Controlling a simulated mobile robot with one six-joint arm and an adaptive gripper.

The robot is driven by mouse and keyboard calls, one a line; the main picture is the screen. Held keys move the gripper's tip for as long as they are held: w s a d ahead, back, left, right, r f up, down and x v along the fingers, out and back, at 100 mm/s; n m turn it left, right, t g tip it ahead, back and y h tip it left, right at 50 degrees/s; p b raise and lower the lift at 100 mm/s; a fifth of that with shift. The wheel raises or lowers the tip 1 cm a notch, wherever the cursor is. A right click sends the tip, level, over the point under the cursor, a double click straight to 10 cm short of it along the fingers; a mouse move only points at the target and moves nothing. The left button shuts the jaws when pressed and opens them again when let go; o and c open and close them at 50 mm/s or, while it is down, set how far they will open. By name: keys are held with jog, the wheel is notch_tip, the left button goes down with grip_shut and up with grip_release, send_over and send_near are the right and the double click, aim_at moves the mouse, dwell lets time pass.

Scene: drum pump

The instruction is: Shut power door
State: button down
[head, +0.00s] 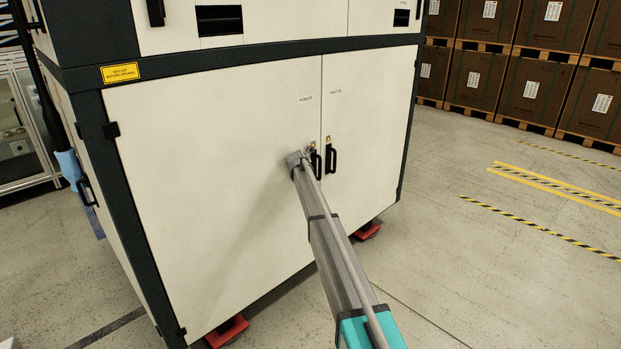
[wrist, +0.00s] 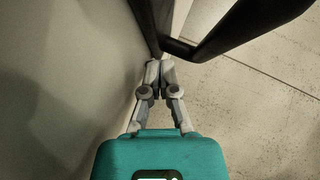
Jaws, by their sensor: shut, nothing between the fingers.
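The power door (head: 215,200) is the wide cream lower left door of the cabinet, with a small label that seems to read POWER near its upper right corner. In the head view it looks about flush with the door beside it; a small gap cannot be ruled out. Its black handle (head: 316,163) is at its right edge, and a black handle bar also shows in the wrist view (wrist: 225,35). My gripper (wrist: 160,66) is shut and empty, its fingertips close to the handle's base and the door face; contact is unclear. In the head view my wrist partly hides it.
The water door (head: 366,135) is on the right with its own black handle (head: 331,160). Red feet (head: 227,331) stick out under the cabinet. Open concrete floor lies to the right, with stacked brown crates (head: 485,75) behind.

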jog(key=s+d+r+p, duration=0.7)
jog(key=s, duration=0.1)
jog(key=shift+s, duration=0.25)
jog(key=shift+d, duration=0.1)
dwell(0.4)
